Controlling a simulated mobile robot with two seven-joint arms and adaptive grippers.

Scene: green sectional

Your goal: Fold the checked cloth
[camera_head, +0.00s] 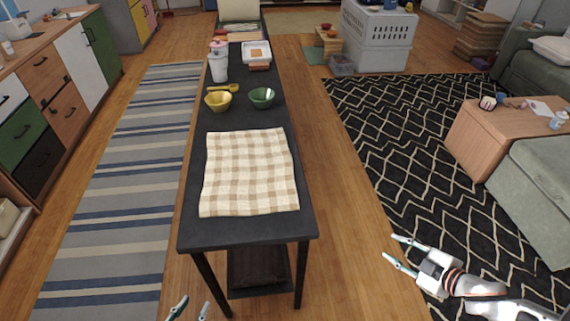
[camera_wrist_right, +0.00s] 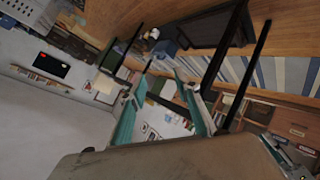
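The checked cloth (camera_head: 250,172) is cream and tan and lies spread flat on the near end of the long dark table (camera_head: 190,236). My left gripper (camera_head: 190,309) shows only its fingertips at the bottom edge of the head view, below the near end of the table. Its fingers are apart with nothing between them. My right gripper (camera_head: 393,248) is to the right of the table, over the floor by the black rug, open and empty. Its teal fingers also show apart in the right wrist view (camera_wrist_right: 165,95). Neither gripper touches the cloth.
Behind the cloth stand a yellow bowl (camera_head: 218,102), a green bowl (camera_head: 262,98), a yellow scoop (camera_head: 224,88), a white cup (camera_head: 217,68) and a white tray (camera_head: 256,52). A wooden table (camera_head: 476,130) and a green sofa (camera_head: 535,180) are at right. Floor beside the table is clear.

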